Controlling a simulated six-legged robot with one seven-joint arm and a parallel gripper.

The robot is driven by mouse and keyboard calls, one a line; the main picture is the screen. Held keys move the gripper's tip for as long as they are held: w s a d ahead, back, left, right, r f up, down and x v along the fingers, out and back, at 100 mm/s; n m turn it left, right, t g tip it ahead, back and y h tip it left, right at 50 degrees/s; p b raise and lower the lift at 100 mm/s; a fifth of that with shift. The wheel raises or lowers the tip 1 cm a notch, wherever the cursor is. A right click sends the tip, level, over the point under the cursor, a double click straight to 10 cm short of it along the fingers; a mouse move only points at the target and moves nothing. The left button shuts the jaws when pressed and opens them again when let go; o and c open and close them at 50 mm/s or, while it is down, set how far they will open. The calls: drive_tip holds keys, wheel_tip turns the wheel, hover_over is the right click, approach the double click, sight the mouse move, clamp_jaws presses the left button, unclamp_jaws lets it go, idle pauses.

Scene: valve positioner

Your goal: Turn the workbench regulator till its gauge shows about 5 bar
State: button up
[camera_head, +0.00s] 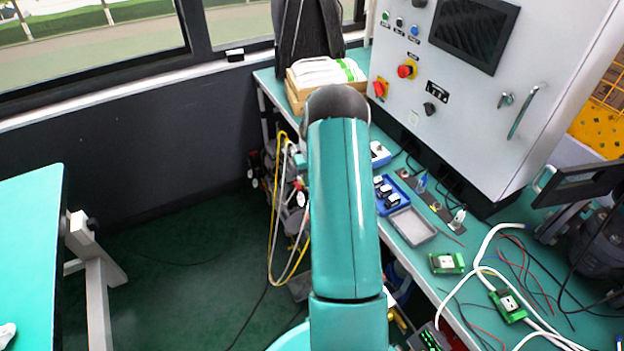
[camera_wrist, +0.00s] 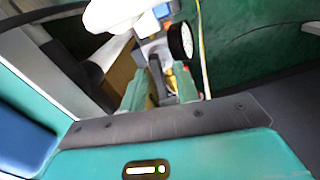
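In the wrist view, what looks like the regulator (camera_wrist: 154,48) is a grey body just beyond my gripper. Its round gauge (camera_wrist: 181,40) has a black rim and a pale face seen at a steep angle; the reading cannot be made out. My gripper (camera_wrist: 163,88) has two teal fingers standing apart, with a dark part and a bit of yellow showing between or behind them. I cannot tell whether the fingers touch the regulator. In the head view, my arm covers the middle, and the regulator and gripper cannot be made out clearly.
The green workbench (camera_head: 455,305) holds a grey control cabinet (camera_head: 470,95), a grey tray (camera_head: 412,226), a blue tray (camera_head: 386,195) and loose cables. Yellow and white hoses (camera_head: 272,235) hang at its left edge. The dark green floor left of it is mostly clear.

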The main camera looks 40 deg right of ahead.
wheel_tip(320, 180, up, 14)
idle(0.6)
drive_tip(key=shift+a+f, duration=0.1)
drive_tip(key=shift+a, duration=0.05)
idle(0.5)
